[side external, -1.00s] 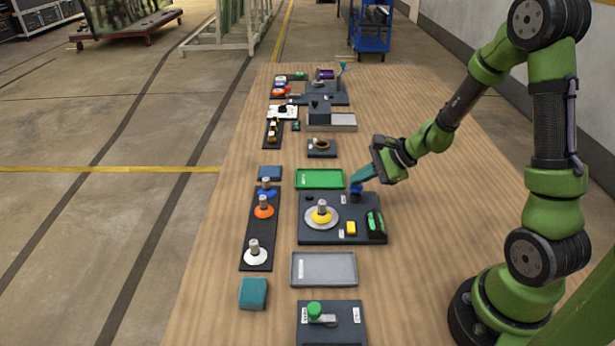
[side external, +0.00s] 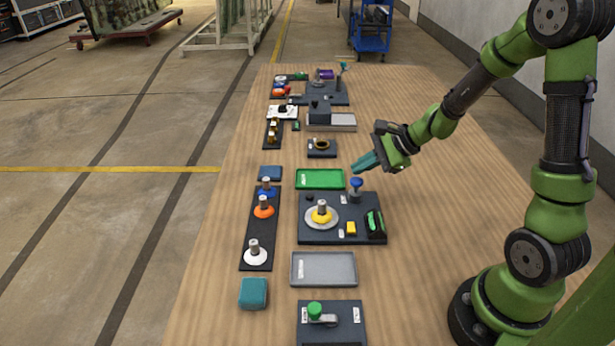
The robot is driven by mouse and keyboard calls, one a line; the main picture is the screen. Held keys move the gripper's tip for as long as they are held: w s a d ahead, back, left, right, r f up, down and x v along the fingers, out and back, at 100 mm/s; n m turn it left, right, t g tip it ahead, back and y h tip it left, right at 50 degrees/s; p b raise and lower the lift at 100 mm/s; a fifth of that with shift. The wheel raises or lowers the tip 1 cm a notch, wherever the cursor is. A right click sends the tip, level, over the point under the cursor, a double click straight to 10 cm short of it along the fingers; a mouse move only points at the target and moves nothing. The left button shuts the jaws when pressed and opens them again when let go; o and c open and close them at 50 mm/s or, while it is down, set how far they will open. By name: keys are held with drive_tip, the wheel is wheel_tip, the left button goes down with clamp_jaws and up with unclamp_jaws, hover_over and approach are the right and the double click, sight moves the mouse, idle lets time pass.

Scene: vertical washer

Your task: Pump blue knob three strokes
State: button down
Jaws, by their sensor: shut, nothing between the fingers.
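The blue knob (side external: 356,183) stands on a short stem at the back right of a dark panel (side external: 320,236). It is raised clear of the panel surface. My gripper (side external: 359,163) is shut and empty, with its teal fingers pointing left. The fingertips are above and behind the knob in the picture, apart from it. Nothing hides the knob.
Bare tabletop (side external: 450,230) extends to the right.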

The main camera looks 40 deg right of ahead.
sight(361, 181)
drive_tip(key=shift+r, duration=2.45)
drive_tip(key=shift+r, duration=0.1)
idle(0.5)
wheel_tip(361, 181, up, 4)
drive_tip(key=shift+f, duration=0.2)
drive_tip(key=shift+f, duration=4.4)
drive_tip(key=shift+f, duration=0.15)
drive_tip(key=shift+f, duration=0.3)
